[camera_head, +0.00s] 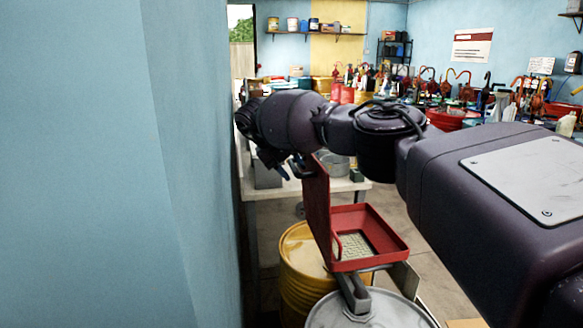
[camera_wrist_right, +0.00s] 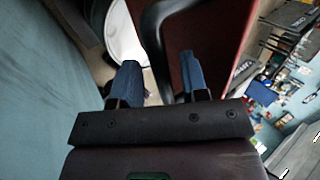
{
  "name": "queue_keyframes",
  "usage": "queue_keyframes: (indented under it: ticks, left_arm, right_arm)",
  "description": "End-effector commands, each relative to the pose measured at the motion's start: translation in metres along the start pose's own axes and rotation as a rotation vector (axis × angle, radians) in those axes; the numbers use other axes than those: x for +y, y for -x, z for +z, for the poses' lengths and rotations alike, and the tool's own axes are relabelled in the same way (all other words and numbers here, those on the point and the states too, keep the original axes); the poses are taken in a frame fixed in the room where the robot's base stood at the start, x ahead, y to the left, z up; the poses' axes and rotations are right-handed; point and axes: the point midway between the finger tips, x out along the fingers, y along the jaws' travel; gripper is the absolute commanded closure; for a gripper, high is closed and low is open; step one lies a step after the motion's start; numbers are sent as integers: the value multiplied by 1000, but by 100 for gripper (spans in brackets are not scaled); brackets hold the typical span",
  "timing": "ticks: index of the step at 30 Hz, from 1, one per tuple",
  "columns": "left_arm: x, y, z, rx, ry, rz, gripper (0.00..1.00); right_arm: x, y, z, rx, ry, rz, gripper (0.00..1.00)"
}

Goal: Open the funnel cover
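The red square funnel (camera_head: 375,232) with a mesh bottom sits over a grey drum. Its red cover (camera_head: 318,208) stands raised, nearly upright, along the funnel's left side. My right arm reaches across from the right, and my right gripper (camera_head: 284,167) is beside the cover's upper edge, on its left. In the right wrist view the two blue fingers of the gripper (camera_wrist_right: 158,75) are apart. A curved black handle (camera_wrist_right: 152,30) on the dark red cover (camera_wrist_right: 214,35) runs into the gap between them, without a visible grip. My left gripper is not in view.
A blue wall (camera_head: 110,165) stands close on the left of the gripper. The grey drum (camera_head: 370,312) is in front, with a yellow drum (camera_head: 302,275) behind. A pale workbench (camera_head: 258,192) lies beyond. Shelves and red drums with pumps fill the background.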

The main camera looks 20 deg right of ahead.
Motion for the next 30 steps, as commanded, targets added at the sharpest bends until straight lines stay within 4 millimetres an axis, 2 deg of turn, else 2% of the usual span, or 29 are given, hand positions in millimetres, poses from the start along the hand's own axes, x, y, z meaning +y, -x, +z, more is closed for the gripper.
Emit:
queue_keyframes:
  ticks: [7, 11, 30]
  left_arm:
    - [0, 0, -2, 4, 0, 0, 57]
    - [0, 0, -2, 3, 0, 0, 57]
    - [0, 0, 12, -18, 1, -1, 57]
  right_arm:
    - [-4, 6, 0, -4, -2, 1, 59]
    - [-13, 19, 0, -5, -2, 1, 59]
    - [-83, 123, -1, -4, -4, 1, 59]
